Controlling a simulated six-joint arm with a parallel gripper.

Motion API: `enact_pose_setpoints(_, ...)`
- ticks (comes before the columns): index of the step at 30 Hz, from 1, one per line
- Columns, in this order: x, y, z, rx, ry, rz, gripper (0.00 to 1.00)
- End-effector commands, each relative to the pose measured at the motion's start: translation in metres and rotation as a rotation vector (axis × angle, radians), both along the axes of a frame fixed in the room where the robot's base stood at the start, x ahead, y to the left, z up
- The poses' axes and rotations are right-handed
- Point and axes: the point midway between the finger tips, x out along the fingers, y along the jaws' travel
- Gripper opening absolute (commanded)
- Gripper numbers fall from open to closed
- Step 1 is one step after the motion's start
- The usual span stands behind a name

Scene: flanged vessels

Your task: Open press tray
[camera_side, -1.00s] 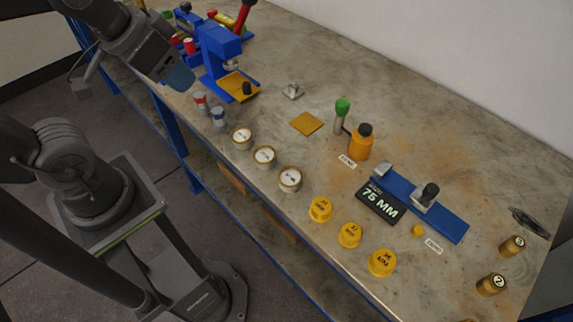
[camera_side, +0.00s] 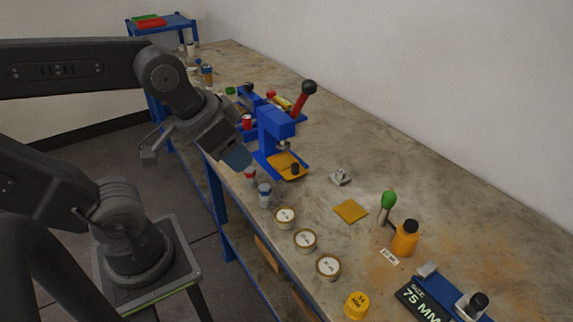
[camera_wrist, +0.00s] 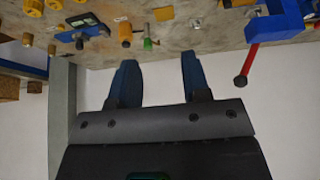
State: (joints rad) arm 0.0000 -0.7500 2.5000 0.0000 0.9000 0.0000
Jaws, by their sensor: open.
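The blue press (camera_side: 275,128) stands on the bench in the side view, with a red lever (camera_side: 300,103) ending in a dark ball. Its yellow tray (camera_side: 280,164), with a black knob (camera_side: 295,168), sits at the foot of the press. My gripper (camera_side: 237,160) hangs just left of the press and tray, apart from the knob as far as I can tell. In the wrist view the two blue fingers (camera_wrist: 158,75) are spread with nothing between them. The press (camera_wrist: 278,25) and its lever (camera_wrist: 245,62) show there at upper right; I cannot make out the tray.
Red-and-grey small containers (camera_side: 264,195) stand near the front edge, close to my gripper. White-faced round pots (camera_side: 285,218), a yellow plate (camera_side: 351,211), a grey metal piece (camera_side: 340,177) and an orange bottle (camera_side: 404,239) lie to the right. Bare bench lies behind the plate.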

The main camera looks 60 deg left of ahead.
Motion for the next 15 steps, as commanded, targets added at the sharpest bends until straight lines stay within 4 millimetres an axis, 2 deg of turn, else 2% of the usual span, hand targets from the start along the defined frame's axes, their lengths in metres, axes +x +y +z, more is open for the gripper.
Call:
enact_pose_setpoints(4,0.008,0.004,0.000,0.000,0.008,0.027,0.53)
enact_pose_setpoints(7,0.028,0.012,-0.001,0.000,0.023,0.094,0.53)
enact_pose_setpoints(11,0.069,0.034,-0.008,-0.002,0.048,0.232,0.53)
enact_pose_setpoints(15,0.117,0.062,-0.026,-0.005,0.068,0.387,0.53)
